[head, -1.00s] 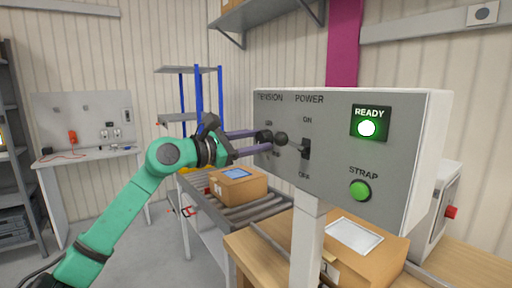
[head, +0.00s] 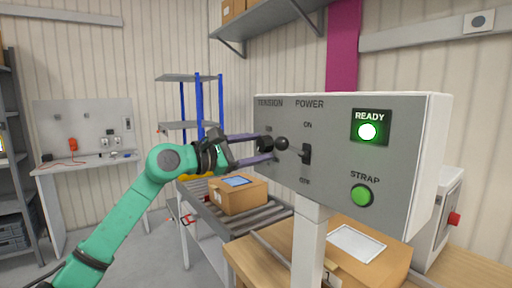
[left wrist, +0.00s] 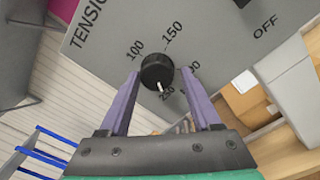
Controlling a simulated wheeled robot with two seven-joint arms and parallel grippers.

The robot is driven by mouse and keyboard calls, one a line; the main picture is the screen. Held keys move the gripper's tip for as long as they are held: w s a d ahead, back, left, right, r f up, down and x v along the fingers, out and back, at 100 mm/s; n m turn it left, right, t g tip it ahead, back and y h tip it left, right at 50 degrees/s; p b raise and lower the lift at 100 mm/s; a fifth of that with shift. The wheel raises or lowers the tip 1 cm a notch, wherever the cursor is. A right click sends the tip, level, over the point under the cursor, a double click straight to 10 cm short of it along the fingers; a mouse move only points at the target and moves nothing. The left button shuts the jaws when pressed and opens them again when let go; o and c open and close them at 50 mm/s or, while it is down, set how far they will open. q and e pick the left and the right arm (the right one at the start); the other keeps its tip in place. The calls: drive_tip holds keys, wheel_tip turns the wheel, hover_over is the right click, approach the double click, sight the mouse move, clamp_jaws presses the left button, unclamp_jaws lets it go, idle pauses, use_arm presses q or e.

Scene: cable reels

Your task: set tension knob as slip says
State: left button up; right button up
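The black tension knob (left wrist: 157,70) is on the grey panel, with 100, 150 and 250 readable around it and another number partly hidden by a finger. Its white mark points down in the left wrist view, near 250. My left gripper (left wrist: 161,74) is open, one finger on each side of the knob with gaps showing. In the head view, my left gripper (head: 268,148) is at the panel's left edge, with the knob (head: 264,144) between its fingers. A white sheet (head: 356,243) lies on the large carton; no writing is readable. My right gripper is out of view.
The green READY lamp (head: 369,131) is lit above the green STRAP button (head: 361,195). A small carton (head: 238,194) sits on the roller conveyor (head: 262,218) below.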

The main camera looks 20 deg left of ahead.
use_arm(q)
drive_tip(key=shift+o, duration=0.2)
drive_tip(key=shift+r, duration=0.1)
drive_tip(key=b+v, duration=0.6)
drive_tip(key=v, duration=0.8)
drive_tip(key=shift+s+a, duration=0.2)
drive_tip(key=shift+s, duration=0.05)
